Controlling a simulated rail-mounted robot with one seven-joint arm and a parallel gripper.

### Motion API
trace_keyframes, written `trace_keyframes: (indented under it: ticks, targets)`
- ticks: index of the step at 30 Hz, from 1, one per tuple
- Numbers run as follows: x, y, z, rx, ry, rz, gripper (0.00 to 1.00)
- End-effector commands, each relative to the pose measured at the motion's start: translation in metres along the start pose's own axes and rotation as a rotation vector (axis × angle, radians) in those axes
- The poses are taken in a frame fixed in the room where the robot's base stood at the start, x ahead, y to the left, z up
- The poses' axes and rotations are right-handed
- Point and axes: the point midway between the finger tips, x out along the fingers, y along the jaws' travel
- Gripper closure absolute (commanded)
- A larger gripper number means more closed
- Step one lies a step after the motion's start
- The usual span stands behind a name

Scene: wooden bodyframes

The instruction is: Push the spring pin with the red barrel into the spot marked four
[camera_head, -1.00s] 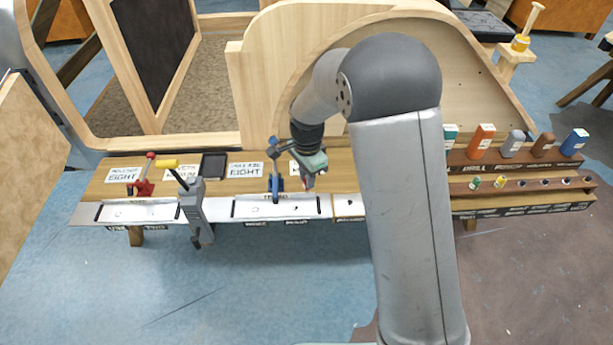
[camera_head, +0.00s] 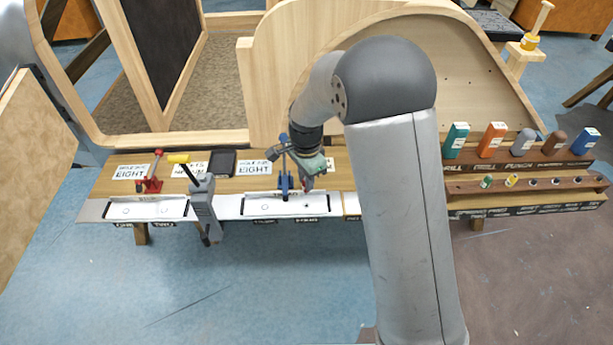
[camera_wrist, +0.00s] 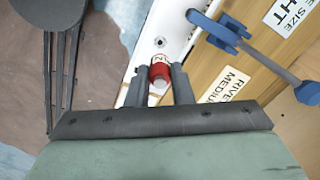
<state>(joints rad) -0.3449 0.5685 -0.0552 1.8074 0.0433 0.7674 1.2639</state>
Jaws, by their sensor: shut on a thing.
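My gripper (camera_wrist: 162,86) is shut on the spring pin with the red barrel (camera_wrist: 160,74). The pin has a white band with lettering and a pale metal end, and it sits between the two dark fingers. A white metal plate (camera_wrist: 147,55) lies under and beyond it, with a small dark hole (camera_wrist: 160,42) just past the pin's tip. In the head view my gripper (camera_head: 307,186) is over the right part of the middle plate (camera_head: 256,205), above the label that seems to read four (camera_head: 306,219). Whether the pin touches the plate is unclear.
A blue toggle clamp (camera_head: 285,183) stands close left of my gripper. A grey clamp with a yellow handle (camera_head: 203,200) and a red clamp (camera_head: 152,184) stand farther left. A rack (camera_head: 525,180) with colored blocks and small pins is at right.

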Motion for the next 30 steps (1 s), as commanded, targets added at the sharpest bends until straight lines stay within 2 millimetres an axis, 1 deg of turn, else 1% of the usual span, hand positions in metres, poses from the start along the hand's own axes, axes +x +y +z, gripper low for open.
trace_keyframes:
  ticks: [1, 6, 12, 30]
  targets:
    - [0.009, 0.0, 0.0, 0.0, 0.0, 0.001, 1.0]
    - [0.025, 0.0, 0.0, -0.001, 0.0, 0.0, 1.0]
    - [0.038, 0.0, 0.0, -0.001, 0.0, 0.0, 1.0]
    - [0.04, 0.0, 0.0, -0.001, 0.0, -0.001, 1.0]
